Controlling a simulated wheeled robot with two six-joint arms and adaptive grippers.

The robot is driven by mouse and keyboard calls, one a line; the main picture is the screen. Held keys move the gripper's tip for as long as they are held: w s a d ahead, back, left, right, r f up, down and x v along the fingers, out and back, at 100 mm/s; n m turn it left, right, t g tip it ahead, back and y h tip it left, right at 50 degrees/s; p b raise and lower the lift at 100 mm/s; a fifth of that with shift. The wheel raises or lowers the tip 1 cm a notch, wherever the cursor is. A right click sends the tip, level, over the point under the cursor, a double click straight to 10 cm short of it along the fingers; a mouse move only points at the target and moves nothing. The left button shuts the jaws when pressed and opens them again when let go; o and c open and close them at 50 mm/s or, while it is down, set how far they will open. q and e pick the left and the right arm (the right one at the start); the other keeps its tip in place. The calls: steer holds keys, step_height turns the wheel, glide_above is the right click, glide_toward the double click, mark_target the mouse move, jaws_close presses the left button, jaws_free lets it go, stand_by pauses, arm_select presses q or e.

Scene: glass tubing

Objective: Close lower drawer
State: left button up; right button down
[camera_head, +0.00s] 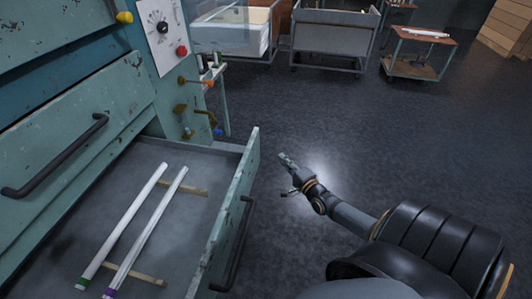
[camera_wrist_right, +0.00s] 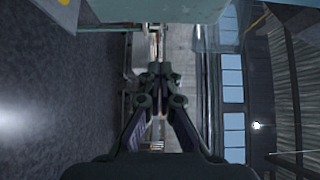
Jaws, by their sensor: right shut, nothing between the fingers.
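The lower drawer (camera_head: 232,205) is pulled out from the green cabinet in the head view. Its front panel carries a dark bar handle (camera_head: 236,243) on the outer side. Two glass tubes (camera_head: 124,224) lie inside it on wooden strips, one with a green end and one with a purple end. My right gripper (camera_head: 287,162) is to the right of the drawer front, apart from it, over the floor. Its fingers are shut and empty; they also show in the right wrist view (camera_wrist_right: 160,72). My left gripper is not in view.
Another drawer with a dark handle (camera_head: 55,155) sits shut above. A control panel (camera_head: 162,30) with a dial and red button is on the cabinet, with brass valves (camera_head: 190,108) below. Grey bin (camera_head: 334,38) and cart (camera_head: 420,55) stand farther back. Open floor lies right.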

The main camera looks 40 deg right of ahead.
steer(key=w+a+b, duration=0.1)
steer(key=w+a, duration=0.1)
steer(key=w, duration=0.6)
steer(key=shift+w+b, duration=0.2)
steer(key=shift+b, duration=0.1)
steer(key=shift+a, duration=0.15)
